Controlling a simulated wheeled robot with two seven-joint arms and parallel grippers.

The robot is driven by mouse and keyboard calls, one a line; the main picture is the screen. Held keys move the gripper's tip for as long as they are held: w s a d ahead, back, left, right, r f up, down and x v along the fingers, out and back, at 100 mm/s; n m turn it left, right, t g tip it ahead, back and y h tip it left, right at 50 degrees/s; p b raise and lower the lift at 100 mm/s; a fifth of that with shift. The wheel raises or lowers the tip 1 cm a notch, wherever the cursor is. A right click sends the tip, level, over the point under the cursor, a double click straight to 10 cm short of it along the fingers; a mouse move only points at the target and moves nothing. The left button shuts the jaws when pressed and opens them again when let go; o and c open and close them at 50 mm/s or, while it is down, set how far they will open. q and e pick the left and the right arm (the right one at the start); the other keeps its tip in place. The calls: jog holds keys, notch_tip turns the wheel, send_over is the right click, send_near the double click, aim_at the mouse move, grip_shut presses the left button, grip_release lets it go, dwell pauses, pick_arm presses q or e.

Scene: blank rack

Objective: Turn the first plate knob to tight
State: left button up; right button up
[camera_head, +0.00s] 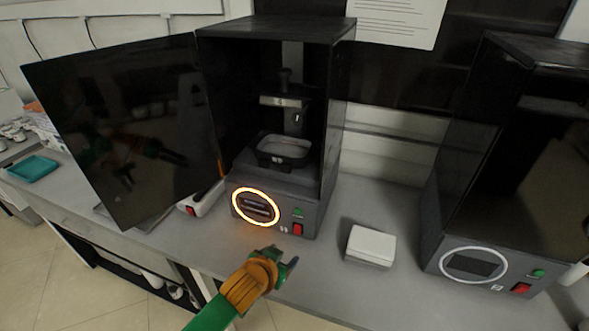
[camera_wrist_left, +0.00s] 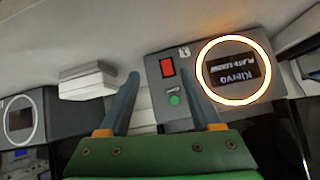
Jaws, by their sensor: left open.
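The middle machine (camera_head: 318,190) is a dark cabinet with its door swung open to the left. Inside it, a dark knob (camera_head: 285,78) sits on top of a bracket (camera_head: 283,101), above a grey tray (camera_head: 287,148). A bright orange ring surrounds the machine's display (camera_head: 258,208). In the left wrist view the display (camera_wrist_left: 233,70) is upside down, and its small text seems to read "PLATE LOOSE". My left gripper (camera_head: 285,258) is open and empty, in front of and below the machine's front panel, apart from the knob. It also shows in the left wrist view (camera_wrist_left: 160,78). My right gripper is not in view.
The open black door (camera_head: 135,130) blocks the left side. A white box (camera_head: 371,246) lies on the grey counter to the right. A second dark machine (camera_head: 500,170) with a white ring stands farther right. A teal tray (camera_head: 33,168) is at far left.

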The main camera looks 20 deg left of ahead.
pick_arm(q)
jog(key=w+r+t, duration=0.4)
jog(key=w+r, duration=0.4)
jog(key=r, duration=0.4)
jog(key=t, duration=0.4)
send_near(302, 112)
jog(key=w, duration=0.3)
jog(key=shift+w+f, duration=0.1)
jog(key=shift+f, duration=0.15)
jog(key=shift+w+r+p, duration=0.1)
jog(key=shift+w+p, duration=0.25)
jog(key=w+p, duration=0.1)
jog(key=w, duration=0.5)
jog(key=shift+w+p, duration=0.1)
jog(key=shift+p, duration=0.2)
grip_shut()
